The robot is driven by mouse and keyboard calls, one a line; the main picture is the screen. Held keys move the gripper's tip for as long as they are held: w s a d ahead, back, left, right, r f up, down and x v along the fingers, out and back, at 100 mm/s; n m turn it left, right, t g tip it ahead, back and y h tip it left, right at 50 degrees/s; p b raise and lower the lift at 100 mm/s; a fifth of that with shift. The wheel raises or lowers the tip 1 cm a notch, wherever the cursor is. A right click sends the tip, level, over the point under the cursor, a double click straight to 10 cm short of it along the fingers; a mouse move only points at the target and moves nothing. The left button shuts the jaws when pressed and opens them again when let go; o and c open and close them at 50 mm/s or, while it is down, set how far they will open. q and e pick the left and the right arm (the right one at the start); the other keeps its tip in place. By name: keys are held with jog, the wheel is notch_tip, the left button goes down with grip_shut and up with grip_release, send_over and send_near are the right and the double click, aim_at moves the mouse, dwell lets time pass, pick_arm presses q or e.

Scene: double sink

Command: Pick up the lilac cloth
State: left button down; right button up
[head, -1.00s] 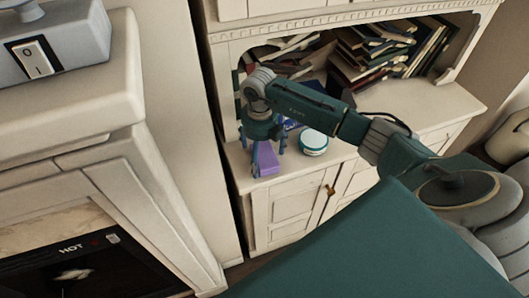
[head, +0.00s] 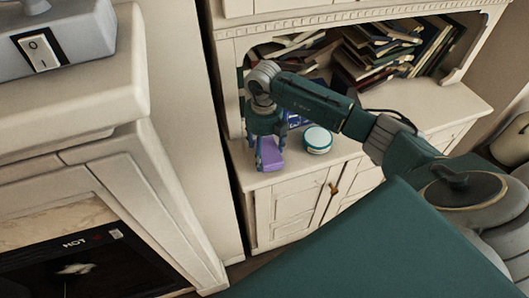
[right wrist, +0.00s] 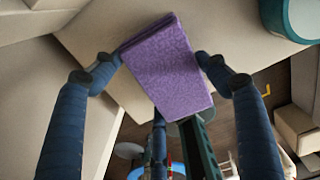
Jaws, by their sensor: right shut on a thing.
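The lilac cloth (head: 271,155) is a folded block at the front left corner of the cabinet's counter. In the right wrist view the cloth (right wrist: 168,70) lies between the blue fingers. My right gripper (head: 267,160) points down over it and is shut on it, with fingers at both sides. The gripper also shows in the right wrist view (right wrist: 160,75). I cannot tell whether the cloth is clear of the counter. My left gripper is not in view.
A round white tub with a teal rim (head: 318,139) stands just right of the cloth. Several books (head: 375,50) lean on the shelf behind. A pale counter (head: 70,85) with a grey appliance (head: 60,40) stands at the left. Free counter (head: 440,105) lies farther right.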

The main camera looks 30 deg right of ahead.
aim_at(264, 150)
notch_tip(264, 150, up, 19)
jog(key=b, duration=0.2)
